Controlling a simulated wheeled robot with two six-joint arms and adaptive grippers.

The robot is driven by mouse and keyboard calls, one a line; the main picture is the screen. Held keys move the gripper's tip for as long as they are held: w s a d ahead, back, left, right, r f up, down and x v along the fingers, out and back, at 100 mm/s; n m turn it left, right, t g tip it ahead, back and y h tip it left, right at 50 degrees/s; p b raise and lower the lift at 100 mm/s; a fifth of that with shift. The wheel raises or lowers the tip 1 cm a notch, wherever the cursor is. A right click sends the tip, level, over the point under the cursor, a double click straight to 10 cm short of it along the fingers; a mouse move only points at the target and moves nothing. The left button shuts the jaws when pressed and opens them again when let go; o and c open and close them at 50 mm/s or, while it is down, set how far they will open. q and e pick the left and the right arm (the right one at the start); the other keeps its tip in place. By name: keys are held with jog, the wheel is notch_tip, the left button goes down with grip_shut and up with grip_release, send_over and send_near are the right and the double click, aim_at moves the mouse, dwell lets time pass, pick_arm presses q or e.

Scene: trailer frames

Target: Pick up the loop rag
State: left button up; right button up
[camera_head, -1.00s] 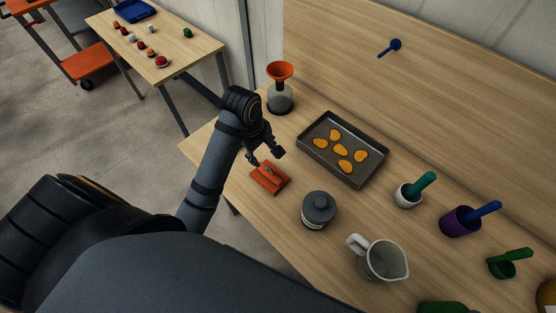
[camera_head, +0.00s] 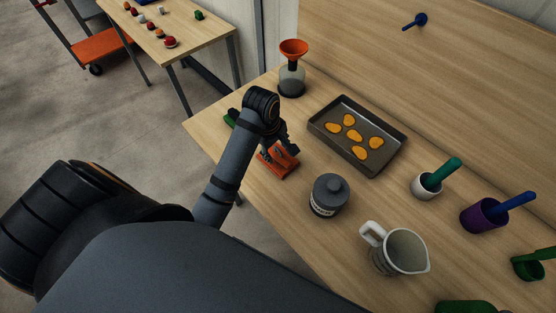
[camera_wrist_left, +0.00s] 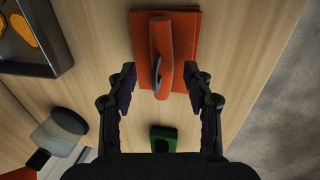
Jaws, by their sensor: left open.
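The loop rag (camera_head: 289,161) is a flat orange-red square with a raised loop, lying on the wooden workbench near its left edge. In the left wrist view the rag (camera_wrist_left: 187,22) is at the top centre, its raised loop running up and down with a dark grey curved piece on it. My left gripper (camera_head: 280,154) is right over the rag and partly covers it. In the left wrist view the open fingers (camera_wrist_left: 160,72) stand on either side of the loop's lower end, apart from it and empty. My right gripper is not in view.
A green object (camera_wrist_left: 163,138) lies near the rag. Bare wood lies between rag and jar.

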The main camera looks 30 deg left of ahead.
pick_arm(q)
jog(key=shift+w+f, duration=0.1)
jog(key=shift+f, duration=0.05)
jog(key=shift+c, duration=0.4)
grip_shut()
